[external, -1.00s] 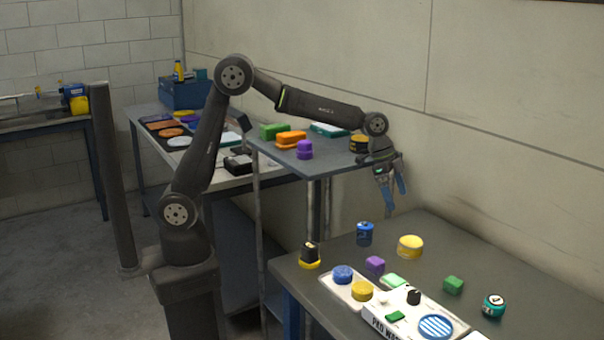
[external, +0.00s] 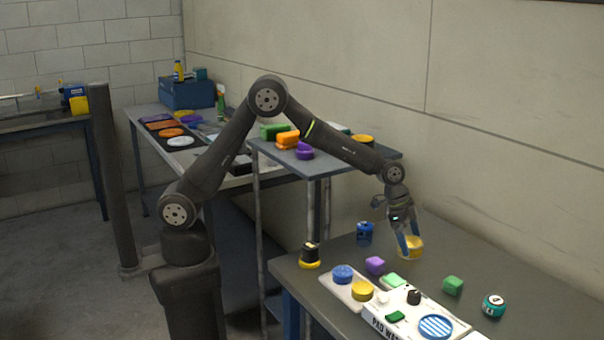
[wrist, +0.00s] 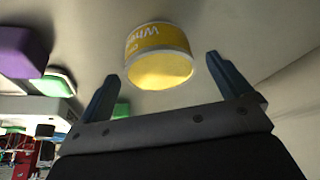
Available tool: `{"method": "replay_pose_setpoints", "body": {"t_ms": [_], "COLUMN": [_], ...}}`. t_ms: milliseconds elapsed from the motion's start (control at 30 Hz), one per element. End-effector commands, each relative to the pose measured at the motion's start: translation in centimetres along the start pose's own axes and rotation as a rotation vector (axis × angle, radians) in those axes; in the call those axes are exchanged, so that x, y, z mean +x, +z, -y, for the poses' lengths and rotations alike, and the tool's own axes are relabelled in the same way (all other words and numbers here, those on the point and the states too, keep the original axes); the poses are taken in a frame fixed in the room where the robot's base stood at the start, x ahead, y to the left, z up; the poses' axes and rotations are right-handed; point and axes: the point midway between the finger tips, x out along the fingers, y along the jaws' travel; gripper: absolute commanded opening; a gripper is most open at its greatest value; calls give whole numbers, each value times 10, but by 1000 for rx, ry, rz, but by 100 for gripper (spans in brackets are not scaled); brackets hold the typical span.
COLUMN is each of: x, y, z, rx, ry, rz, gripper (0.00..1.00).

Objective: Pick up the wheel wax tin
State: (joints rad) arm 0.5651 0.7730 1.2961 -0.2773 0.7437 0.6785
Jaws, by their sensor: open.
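The wheel wax tin is a short yellow can (external: 415,247) with a pale band, on the dark bench near the wall. In the wrist view the yellow tin (wrist: 158,58) shows printed lettering, partly legible as "Whe", and lies ahead of and between the two blue fingers. My gripper (external: 409,245) points down at the tin, with its fingers overlapping it in the external view. In the wrist view my gripper (wrist: 165,82) is open, with nothing clamped in it. I cannot tell how far the fingertips are from the tin.
A blue can (external: 365,233) stands left of the tin. A purple block (external: 375,265), a green block (external: 452,285) and a teal round tin (external: 493,305) are nearer the front. A white pad-washer box (external: 455,325) stands at the front. The bench right of the tin is clear.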

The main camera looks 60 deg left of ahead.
Motion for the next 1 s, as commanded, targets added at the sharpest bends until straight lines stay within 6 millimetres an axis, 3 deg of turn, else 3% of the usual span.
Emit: {"method": "replay_pose_setpoints", "body": {"t_ms": [100,333,600,633,1000], "x": [15,17,16,16,8], "y": [0,0,0,0,-4], "z": [0,0,0,0,0], "rx": [0,0,0,0,1], "ry": [1,0,0,-1,-1], "rz": [1,0,0,-1,-1], "gripper": [95,95,42,40,40]}}
